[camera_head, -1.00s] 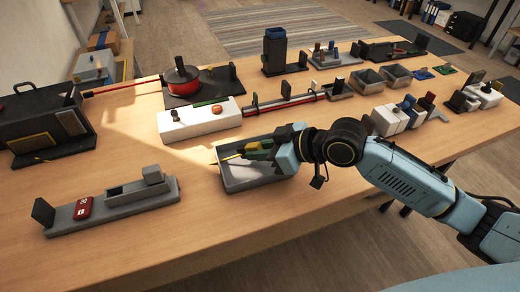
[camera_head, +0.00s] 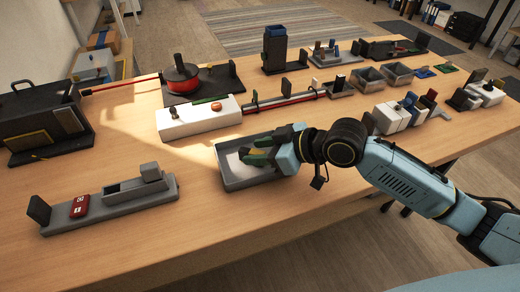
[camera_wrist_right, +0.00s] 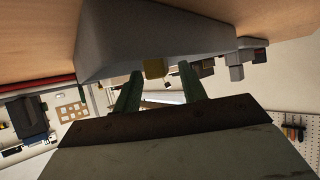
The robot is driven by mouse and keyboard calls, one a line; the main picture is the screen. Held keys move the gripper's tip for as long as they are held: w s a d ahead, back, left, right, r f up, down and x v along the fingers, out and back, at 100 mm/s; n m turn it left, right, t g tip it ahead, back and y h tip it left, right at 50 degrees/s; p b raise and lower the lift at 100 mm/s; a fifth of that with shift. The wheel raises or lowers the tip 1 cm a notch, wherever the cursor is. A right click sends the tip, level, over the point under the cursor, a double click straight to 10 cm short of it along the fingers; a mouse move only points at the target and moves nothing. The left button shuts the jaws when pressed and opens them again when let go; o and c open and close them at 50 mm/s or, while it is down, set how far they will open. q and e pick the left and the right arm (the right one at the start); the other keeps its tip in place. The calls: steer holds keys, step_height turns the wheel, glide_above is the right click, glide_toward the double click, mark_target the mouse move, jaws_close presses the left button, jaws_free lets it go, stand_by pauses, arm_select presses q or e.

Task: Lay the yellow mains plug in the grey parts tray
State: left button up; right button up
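The grey parts tray (camera_head: 232,183) sits near the front of the table, below my right gripper. My right gripper (camera_head: 256,158) is over the tray, with its green fingers reaching in from the right. In the right wrist view its fingers (camera_wrist_right: 160,90) stand apart. A small yellow block (camera_wrist_right: 154,68), which looks like the plug, shows between them at the edge of the tray (camera_wrist_right: 150,35), with a gap on each side. In the head view I cannot make out the plug; the fingers may hide it. My left gripper is not in view.
A grey fixture with a red block (camera_head: 80,206) lies to the left of the tray. A white box (camera_head: 190,120) stands behind it. Two small grey bins (camera_head: 368,80) and white blocks (camera_head: 390,117) are farther right. The table front is clear.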

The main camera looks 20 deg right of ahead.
steer(key=shift+s+d+r, duration=0.2)
steer(key=shift+s+d, duration=0.1)
steer(key=shift+d, duration=0.05)
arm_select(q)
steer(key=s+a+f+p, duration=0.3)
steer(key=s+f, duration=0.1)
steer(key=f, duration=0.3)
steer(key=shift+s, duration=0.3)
arm_select(e)
steer(key=v, duration=1.2)
steer(key=shift+r, duration=0.15)
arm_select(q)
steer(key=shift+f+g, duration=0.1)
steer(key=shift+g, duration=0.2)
arm_select(e)
steer(key=shift+s+d, duration=0.1)
